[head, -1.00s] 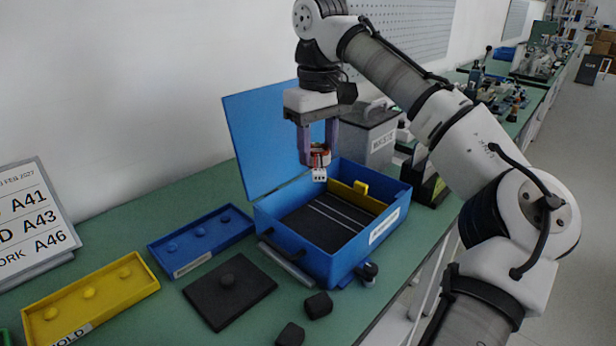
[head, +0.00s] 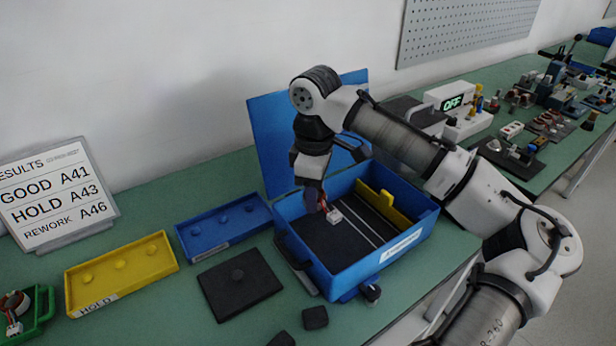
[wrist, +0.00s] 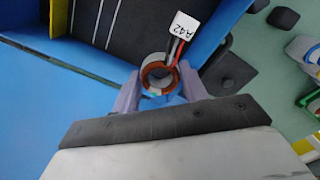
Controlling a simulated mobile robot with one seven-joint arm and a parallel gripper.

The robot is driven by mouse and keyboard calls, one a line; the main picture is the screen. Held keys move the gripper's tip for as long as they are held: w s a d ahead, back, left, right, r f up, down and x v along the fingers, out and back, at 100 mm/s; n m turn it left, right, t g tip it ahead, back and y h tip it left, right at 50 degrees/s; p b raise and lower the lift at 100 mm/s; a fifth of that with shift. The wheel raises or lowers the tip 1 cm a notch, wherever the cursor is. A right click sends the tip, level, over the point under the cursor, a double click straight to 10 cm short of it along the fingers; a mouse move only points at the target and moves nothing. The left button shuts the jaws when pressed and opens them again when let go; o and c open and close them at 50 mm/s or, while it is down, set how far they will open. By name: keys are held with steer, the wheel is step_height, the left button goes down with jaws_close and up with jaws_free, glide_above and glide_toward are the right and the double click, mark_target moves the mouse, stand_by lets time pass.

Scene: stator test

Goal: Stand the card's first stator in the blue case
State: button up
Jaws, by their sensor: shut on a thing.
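The blue case (head: 355,268) stands open on the bench with its lid up at the back. My gripper (head: 316,200) reaches down over the left part of the case. It is shut on a small copper-wound ring stator (wrist: 155,61) with red and dark leads and a white tag (wrist: 184,26) that appears to read A42. The stator (head: 322,203) is partly hidden by the fingers in the head view. Whether it touches the case floor, I cannot tell. The results card (head: 57,193) lists GOOD A41, HOLD A43 and REWORK A46.
The case has a dark floor with pale divider lines and a yellow strip (head: 384,205). A blue tray (head: 222,232), a yellow HOLD tray (head: 120,275) and a black plate (head: 240,290) lie left of it. A green tray (head: 40,318) holds another stator. An OFF display box (head: 455,105) stands behind.

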steer(key=shift+s+a+f+n, duration=0.3)
steer(key=shift+s+a+n, duration=0.25)
steer(key=shift+a, duration=0.3)
step_height(320, 180, down, 6)
steer(key=b, duration=0.5)
steer(key=shift+r, duration=0.25)
steer(key=shift+f+b, duration=0.55)
steer(key=shift+f, duration=1.1)
steer(key=shift+f, duration=0.25)
steer(key=shift+f, duration=0.25)
steer(key=o, duration=1.1)
steer(key=shift+r, duration=0.1)
